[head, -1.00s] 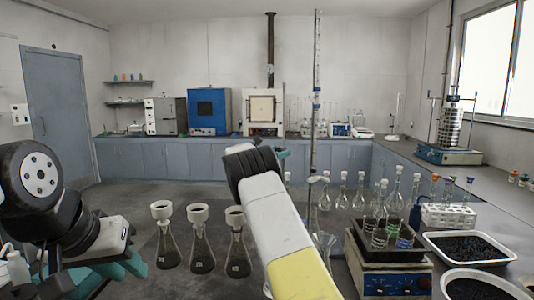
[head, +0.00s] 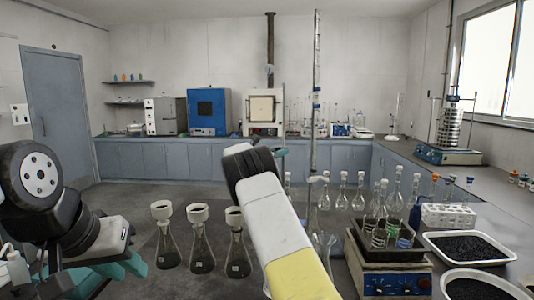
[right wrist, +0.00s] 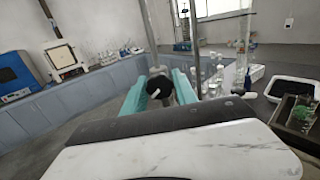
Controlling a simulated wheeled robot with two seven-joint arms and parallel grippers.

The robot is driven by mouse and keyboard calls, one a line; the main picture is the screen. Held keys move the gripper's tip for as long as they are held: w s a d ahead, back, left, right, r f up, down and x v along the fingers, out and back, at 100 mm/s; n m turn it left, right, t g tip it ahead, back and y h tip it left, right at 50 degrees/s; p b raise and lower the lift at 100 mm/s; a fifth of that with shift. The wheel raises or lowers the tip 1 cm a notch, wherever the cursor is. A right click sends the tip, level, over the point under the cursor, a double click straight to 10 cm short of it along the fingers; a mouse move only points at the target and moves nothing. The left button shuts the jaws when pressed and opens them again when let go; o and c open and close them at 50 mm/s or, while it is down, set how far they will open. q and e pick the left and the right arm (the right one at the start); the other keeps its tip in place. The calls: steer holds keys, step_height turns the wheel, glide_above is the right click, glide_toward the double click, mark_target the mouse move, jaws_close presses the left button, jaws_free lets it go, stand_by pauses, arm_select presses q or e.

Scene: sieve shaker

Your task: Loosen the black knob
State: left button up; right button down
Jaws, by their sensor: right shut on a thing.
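The black knob (right wrist: 159,86) is round with a pale mark on its face; in the right wrist view it lies between the teal fingers of my right gripper (right wrist: 159,92). It sits at the end of a grey metal fitting near an upright rod. My right gripper is shut on it. In the head view my right arm hides the knob, and only a bit of the teal right gripper (head: 280,152) shows. My left gripper (head: 110,275) is at the lower left of the head view, its teal fingers partly hidden by its own wrist, apart from everything on the bench.
A tall glass column (head: 316,95) rises just right of my right arm. Three flasks with funnels (head: 199,245) stand left of it. A hotplate (head: 395,280) and a tray of black grains (head: 470,247) are at right. A sieve stack (head: 450,127) stands on the far right bench.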

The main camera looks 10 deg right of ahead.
steer(key=c, duration=1)
jaws_free()
steer(key=v, duration=0.8)
steer(key=shift+d, duration=0.1)
